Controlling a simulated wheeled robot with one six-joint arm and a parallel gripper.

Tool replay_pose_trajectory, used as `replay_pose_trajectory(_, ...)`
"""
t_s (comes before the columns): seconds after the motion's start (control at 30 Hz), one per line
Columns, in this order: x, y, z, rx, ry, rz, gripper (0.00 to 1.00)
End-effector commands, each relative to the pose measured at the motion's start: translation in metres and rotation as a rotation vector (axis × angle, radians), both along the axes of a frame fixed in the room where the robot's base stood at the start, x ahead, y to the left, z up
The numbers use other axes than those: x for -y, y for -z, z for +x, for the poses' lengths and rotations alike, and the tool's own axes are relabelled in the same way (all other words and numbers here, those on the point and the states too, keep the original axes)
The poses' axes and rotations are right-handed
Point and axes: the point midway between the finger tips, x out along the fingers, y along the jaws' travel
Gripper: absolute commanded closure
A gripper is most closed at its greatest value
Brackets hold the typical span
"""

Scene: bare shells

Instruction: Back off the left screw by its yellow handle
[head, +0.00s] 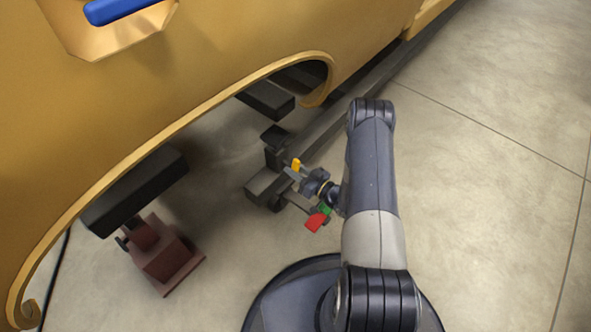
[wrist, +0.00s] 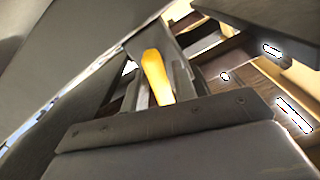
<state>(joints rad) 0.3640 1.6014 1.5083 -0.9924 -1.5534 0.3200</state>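The yellow handle (head: 296,164) is small and stands on the dark stand (head: 262,187) under the curved edge of the large yellow shell. In the wrist view the yellow handle (wrist: 155,77) is upright with a slight tilt, in front of my gripper, between grey parts on its left and right. My gripper (head: 300,177) is right at the handle in the head view. Whether its fingers touch or grip the handle does not show clearly. The screw itself is hidden.
A red piece (head: 315,222) and a green piece (head: 325,208) sit just below my gripper. A brown-red stand (head: 165,255) is at the lower left. The yellow shell (head: 150,90) overhangs the upper left. Open concrete floor (head: 480,200) lies to the right.

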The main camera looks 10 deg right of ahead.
Motion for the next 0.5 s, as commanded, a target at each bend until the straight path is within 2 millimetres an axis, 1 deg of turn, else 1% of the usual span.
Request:
replay_pose_trajectory(0.03,0.0001,0.0000,-0.0001,0.000,0.000,0.000,0.78)
replay_pose_trajectory(0.07,0.0001,0.0000,-0.0001,0.000,0.000,0.000,0.80)
replay_pose_trajectory(0.3,0.0000,0.0001,-0.0002,0.000,0.000,0.000,1.00)
replay_pose_trajectory(0.5,0.0001,0.0006,-0.0003,0.004,0.000,-0.006,1.00)
